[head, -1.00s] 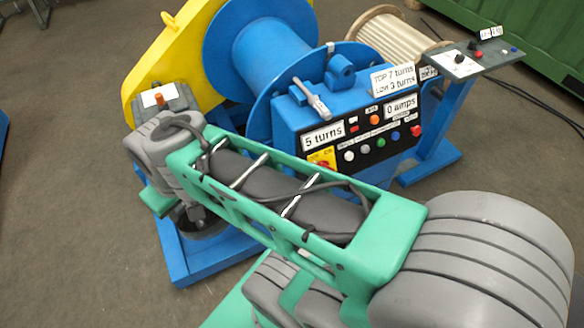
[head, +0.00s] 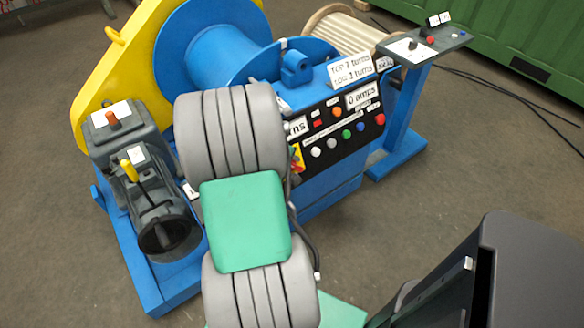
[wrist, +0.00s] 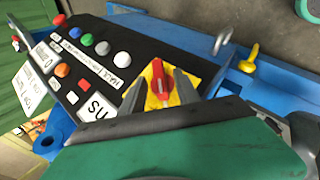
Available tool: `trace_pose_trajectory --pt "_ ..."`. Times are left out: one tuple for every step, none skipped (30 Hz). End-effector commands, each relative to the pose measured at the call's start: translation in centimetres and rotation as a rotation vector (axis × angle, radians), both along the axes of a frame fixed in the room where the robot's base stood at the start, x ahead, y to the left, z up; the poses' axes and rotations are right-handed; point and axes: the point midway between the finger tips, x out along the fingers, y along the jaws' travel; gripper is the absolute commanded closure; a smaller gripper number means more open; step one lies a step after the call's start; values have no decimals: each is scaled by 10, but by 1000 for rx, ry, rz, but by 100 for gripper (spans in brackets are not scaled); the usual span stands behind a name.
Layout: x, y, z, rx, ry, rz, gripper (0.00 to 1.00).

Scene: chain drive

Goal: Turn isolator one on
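A red switch handle (wrist: 159,80) sits on a yellow plate (wrist: 178,93) at the end of the black control panel (wrist: 98,62). In the wrist view the handle points roughly up and down the picture. My gripper (wrist: 160,88) is open, with one grey finger on each side of the handle. Gaps show between the fingers and the handle; I cannot tell how near they are in depth. In the head view my arm hides the gripper, and only a sliver of the yellow plate (head: 296,155) shows. I cannot read the switch's label.
Beside the switch are several coloured buttons, including a white one (wrist: 122,58), and an amps display (head: 363,97). A blue winch drum (head: 210,50) stands behind. A yellow-handled grey unit (head: 150,190) is at left, and a pedestal box (head: 425,45) at right.

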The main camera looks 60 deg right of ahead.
Motion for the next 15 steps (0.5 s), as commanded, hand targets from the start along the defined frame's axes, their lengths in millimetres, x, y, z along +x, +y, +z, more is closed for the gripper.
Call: trace_pose_trajectory --pt "-1 -3 -5 2 0 -1 62" --pt "-1 -5 -7 1 -1 -2 62" --pt "0 -6 -8 1 -1 -2 62" --pt "0 -7 -9 1 -2 -1 62" --pt "0 -7 -9 0 -2 -1 62" --pt "0 -7 -9 0 -2 -1 62" --pt "0 -7 -9 0 -1 0 62" --pt "0 -7 -9 0 -2 0 62" --pt "0 -7 -8 0 -3 0 62" --pt "0 -7 -8 0 -2 0 62" --pt "0 -7 -8 1 -3 0 63" --pt "0 -7 -8 1 -3 0 67" --pt "0 -7 -8 1 -3 0 69" --pt "0 -7 -8 1 -3 0 72" --pt "0 -7 -8 1 -3 0 75"
